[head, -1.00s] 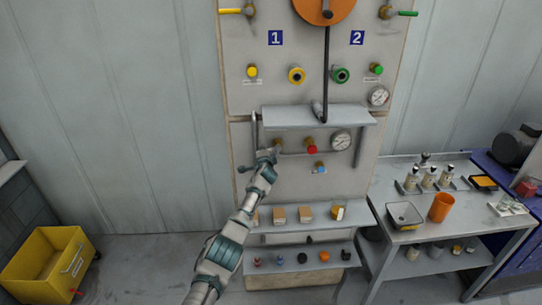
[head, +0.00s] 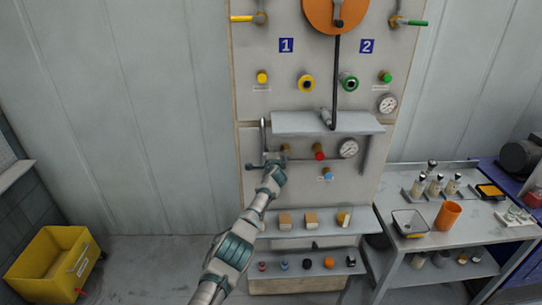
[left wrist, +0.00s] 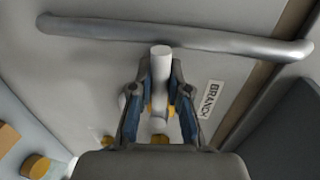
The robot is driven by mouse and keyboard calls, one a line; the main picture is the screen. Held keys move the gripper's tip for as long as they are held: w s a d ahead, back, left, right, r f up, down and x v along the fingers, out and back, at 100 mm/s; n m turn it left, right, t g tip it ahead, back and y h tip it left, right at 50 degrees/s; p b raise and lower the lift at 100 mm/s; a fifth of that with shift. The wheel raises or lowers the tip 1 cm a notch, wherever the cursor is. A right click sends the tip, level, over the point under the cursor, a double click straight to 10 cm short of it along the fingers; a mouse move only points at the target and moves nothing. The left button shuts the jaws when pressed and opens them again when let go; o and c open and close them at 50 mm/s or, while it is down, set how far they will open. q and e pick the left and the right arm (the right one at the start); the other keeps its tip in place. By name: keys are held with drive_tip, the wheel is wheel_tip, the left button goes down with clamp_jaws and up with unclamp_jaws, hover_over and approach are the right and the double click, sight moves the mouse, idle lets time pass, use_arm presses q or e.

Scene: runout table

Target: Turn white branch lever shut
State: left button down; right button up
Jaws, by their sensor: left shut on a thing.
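The white branch lever (left wrist: 161,62) shows in the left wrist view as a white rod between my fingers, its rounded end reaching past their tips. A yellow-brass part (left wrist: 157,108) shows behind it, partly hidden by the gripper. The "BRANCH" label (left wrist: 211,100) is on the panel just right of the fingers. My left gripper (left wrist: 161,72) is shut on the white lever. In the head view my left gripper (head: 273,166) is at the left side of the panel, below the small shelf, and hides most of the lever. My right gripper is not in view.
A grey grab bar (left wrist: 180,38) runs across the panel close beyond the lever end. A small shelf (head: 325,123) juts out above right. A red knob (head: 319,154) and gauge (head: 348,148) are to the right. A lower shelf (head: 300,229) holds small blocks.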

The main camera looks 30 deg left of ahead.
use_arm(q)
drive_tip(key=c, duration=1.3)
unclamp_jaws()
drive_tip(key=shift+d, duration=0.1)
drive_tip(key=shift+o, duration=0.9)
drive_tip(key=shift+w, duration=0.2)
drive_tip(key=shift+w+f, duration=0.15)
drive_tip(key=shift+s+d, duration=0.15)
drive_tip(key=shift+s, duration=0.1)
drive_tip(key=v, duration=1.1)
drive_tip(key=shift+s, duration=0.15)
drive_tip(key=shift+d, duration=0.1)
